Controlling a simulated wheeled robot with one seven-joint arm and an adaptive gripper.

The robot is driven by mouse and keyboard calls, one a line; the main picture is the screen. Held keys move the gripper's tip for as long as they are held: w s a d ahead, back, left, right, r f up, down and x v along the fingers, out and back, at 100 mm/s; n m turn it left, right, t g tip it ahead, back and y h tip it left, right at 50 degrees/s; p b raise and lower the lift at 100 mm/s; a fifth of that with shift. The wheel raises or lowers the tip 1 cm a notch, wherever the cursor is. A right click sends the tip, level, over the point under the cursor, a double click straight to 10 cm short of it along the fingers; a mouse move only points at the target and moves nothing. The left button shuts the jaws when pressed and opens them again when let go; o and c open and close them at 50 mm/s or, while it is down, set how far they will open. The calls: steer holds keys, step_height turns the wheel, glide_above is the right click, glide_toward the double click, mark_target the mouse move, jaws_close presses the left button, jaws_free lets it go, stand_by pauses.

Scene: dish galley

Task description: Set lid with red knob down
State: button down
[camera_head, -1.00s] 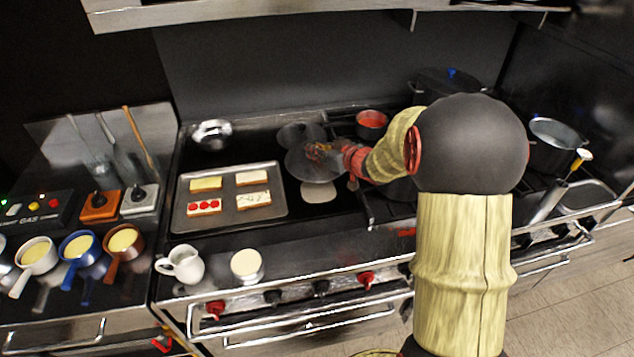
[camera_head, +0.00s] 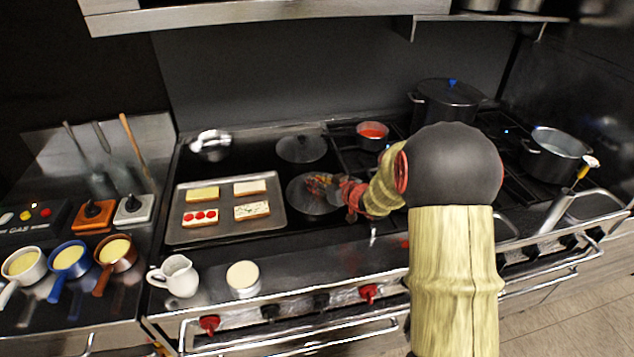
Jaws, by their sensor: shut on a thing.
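My gripper (camera_head: 324,186) reaches in from the right and is shut on the top of this lid. The fingers hide its knob, so I cannot see the knob's colour. The lid looks about level. I cannot tell whether its rim touches the cooktop or hangs just above it. A second dark round lid (camera_head: 301,149) lies behind it, apart from it.
A baking tray (camera_head: 225,236) with several bread slices is at left. A small pot of red sauce (camera_head: 372,134) stands behind my arm. A white jug (camera_head: 178,276) and a cream-topped cup (camera_head: 243,278) stand in front. Large pots (camera_head: 447,103) are at right.

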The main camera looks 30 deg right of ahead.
steer(key=c, duration=1.5)
jaws_free()
steer(key=shift+f, duration=0.1)
steer(key=shift+c, duration=0.2)
steer(key=shift+s+r, duration=0.1)
steer(key=shift+r, duration=0.15)
steer(key=p+v, duration=0.4)
steer(key=v, duration=0.8)
steer(key=s+a+r+m+g+h, duration=0.1)
steer(key=s+a+r+h, duration=0.15)
steer(key=r, duration=0.35)
steer(key=s+a+r+m+g+h, duration=0.1)
steer(key=s+r+g+h, duration=0.15)
steer(key=r, duration=0.35)
steer(key=s+a+g+y, duration=0.1)
steer(key=s+a+g, duration=0.1)
steer(key=s+a, duration=0.6)
steer(key=s+a+g+y, duration=0.2)
steer(key=s+a, duration=0.7)
steer(key=s, duration=0.5)
steer(key=shift+a+r+n, duration=0.2)
steer(key=shift+r+n, duration=0.05)
steer(key=shift+n, duration=0.05)
